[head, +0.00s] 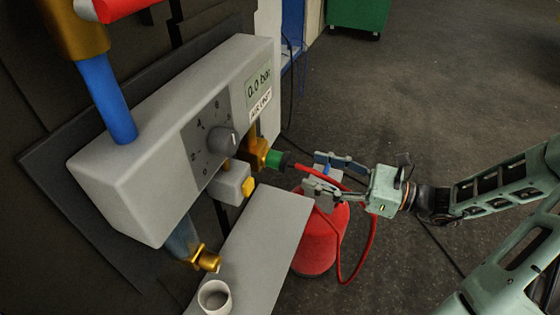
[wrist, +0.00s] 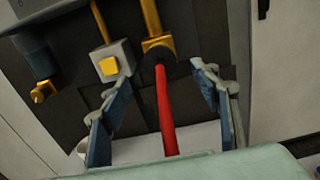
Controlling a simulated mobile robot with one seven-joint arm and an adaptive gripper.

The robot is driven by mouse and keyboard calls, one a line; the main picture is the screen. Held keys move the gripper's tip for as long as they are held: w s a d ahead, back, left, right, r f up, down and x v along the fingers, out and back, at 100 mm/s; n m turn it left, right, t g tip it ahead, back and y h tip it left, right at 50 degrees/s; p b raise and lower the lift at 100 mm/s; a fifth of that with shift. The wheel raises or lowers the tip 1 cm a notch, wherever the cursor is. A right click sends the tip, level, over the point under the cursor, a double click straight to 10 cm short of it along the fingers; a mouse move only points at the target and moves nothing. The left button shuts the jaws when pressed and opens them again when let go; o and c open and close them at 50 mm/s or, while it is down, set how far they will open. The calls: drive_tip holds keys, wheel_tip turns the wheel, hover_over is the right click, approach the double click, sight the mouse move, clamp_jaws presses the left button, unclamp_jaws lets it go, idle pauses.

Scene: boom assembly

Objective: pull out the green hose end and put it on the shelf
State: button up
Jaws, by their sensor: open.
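The green hose end (head: 274,159) sits at the brass fitting (head: 258,152) below the right end of the grey air unit. A dark collar and the red hose (head: 312,170) run from it toward my gripper. My gripper (head: 314,174) is open, its fingers pointing at the hose end from the right. In the wrist view my gripper (wrist: 160,95) has its fingers on either side of the red hose (wrist: 165,112), apart from it. The dark collar (wrist: 159,72) shows below the brass fitting (wrist: 158,45); the green part cannot be made out there. The grey shelf (head: 262,235) lies below the unit.
A white cup (head: 214,296) stands at the shelf's near end, beside a brass spout (head: 207,259). A small grey box with a yellow button (head: 249,187) is left of the fitting. A red cylinder (head: 314,252) stands beside the shelf. The shelf's middle is clear.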

sight(295, 165)
drive_tip(key=shift+w+a+f+b, duration=0.1)
drive_tip(key=shift+a+b, duration=0.05)
drive_tip(key=shift+a, duration=0.2)
drive_tip(key=shift+w+a+f+b, duration=0.1)
drive_tip(key=shift+a+b, duration=0.05)
drive_tip(key=shift+a, duration=0.2)
drive_tip(key=shift+b+x, duration=0.4)
drive_tip(key=shift+x, duration=3.4)
drive_tip(key=shift+r+p, duration=0.15)
drive_tip(key=shift+p, duration=0.35)
clamp_jaws()
drive_tip(key=shift+d, duration=0.15)
drive_tip(key=shift+p+v, duration=1.05)
drive_tip(key=shift+v, duration=1.85)
